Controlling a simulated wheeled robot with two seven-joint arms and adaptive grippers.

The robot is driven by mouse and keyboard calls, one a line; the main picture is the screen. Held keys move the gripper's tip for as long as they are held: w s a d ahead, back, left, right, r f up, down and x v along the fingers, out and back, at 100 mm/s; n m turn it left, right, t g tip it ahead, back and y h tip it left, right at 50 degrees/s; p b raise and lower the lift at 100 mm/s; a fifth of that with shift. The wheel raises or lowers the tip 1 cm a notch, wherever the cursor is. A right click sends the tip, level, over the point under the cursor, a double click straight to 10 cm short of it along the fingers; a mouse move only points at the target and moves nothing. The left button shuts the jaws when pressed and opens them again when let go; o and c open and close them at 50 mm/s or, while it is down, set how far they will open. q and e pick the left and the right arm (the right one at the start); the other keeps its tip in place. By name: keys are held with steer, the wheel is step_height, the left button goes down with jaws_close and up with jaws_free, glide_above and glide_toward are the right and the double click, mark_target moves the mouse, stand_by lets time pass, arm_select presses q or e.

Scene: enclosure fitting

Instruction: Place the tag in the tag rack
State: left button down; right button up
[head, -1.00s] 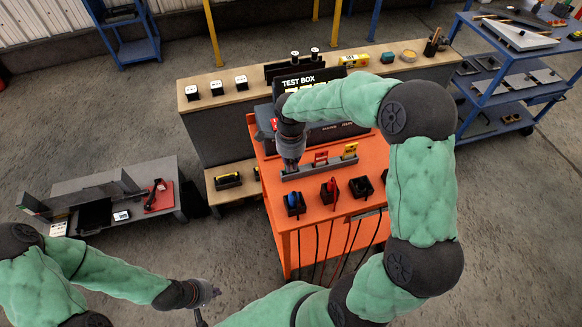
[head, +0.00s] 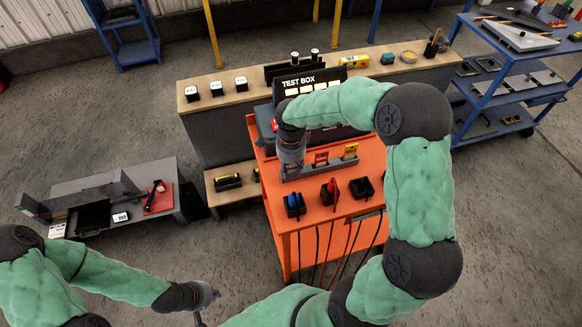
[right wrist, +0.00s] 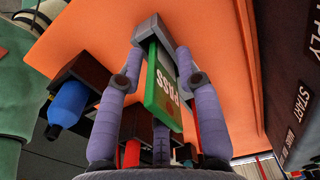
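The green tag (right wrist: 163,90), marked PASS, stands between the fingers of my right gripper (right wrist: 158,65) in the right wrist view. Its far end is at the grey tag rack (right wrist: 150,28); how deep it sits is hard to tell. The fingers are spread, with a gap showing beside the tag. In the head view my right gripper (head: 291,164) is over the left end of the rack (head: 312,172) and hides the green tag. A red tag (head: 321,158) and a yellow tag (head: 350,151) stand in the rack. My left gripper (head: 213,294) is low, away from the bench; its fingers are unclear.
The orange bench (head: 270,190) carries black holders in front of the rack, one with a blue-handled tool (head: 293,200) and one with a red one (head: 331,188). The TEST BOX (head: 300,82) stands behind. A grey table (head: 120,205) is at left.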

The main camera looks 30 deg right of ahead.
steer(key=shift+r, duration=0.3)
step_height(320, 180, up, 12)
steer(key=p, duration=0.3)
steer(key=shift+f, duration=0.15)
